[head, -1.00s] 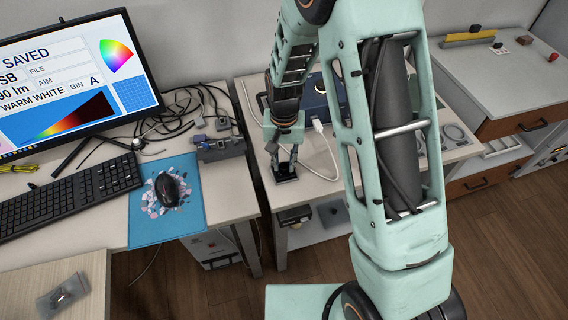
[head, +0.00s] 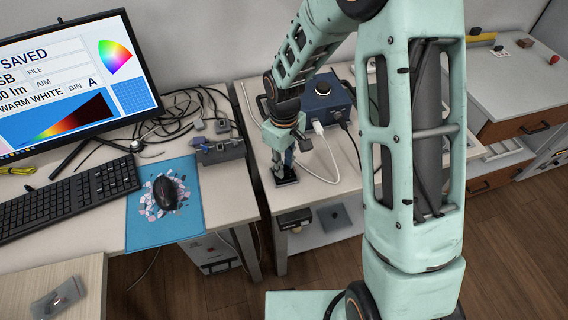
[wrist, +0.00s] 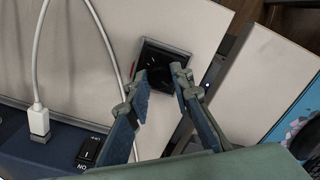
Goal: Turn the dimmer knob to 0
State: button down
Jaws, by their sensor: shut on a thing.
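A small square black unit (head: 287,180) sits on the right-hand table near its front left corner. It also shows in the wrist view (wrist: 177,87), with a dark round part that looks like the dimmer knob (wrist: 155,63). My gripper (head: 284,172) points down at this unit. In the wrist view my gripper (wrist: 160,72) has a finger on each side of the dark knob and is shut on it. The knob's marks and pointer are too dark to read. The contact itself is partly hidden by the fingertips.
A blue box (head: 335,101) with a round part on top stands behind the gripper. A white plug and cable (head: 318,128) run close beside it. The left desk holds a grey device (head: 222,151), a mouse and a blue mat (head: 190,222). A gap separates the two tables.

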jog(key=n, duration=0.3)
jog(key=shift+n+p, duration=0.3)
jog(key=shift+p, duration=0.1)
jog(key=n+p, duration=0.1)
jog(key=n, duration=0.2)
jog(key=shift+r+n, duration=0.1)
jog(key=shift+n, duration=0.2)
jog(key=n+p, duration=0.2)
jog(key=n, duration=0.3)
jog(key=shift+n+p, duration=0.4)
jog(key=c, duration=1.7)
grip_release()
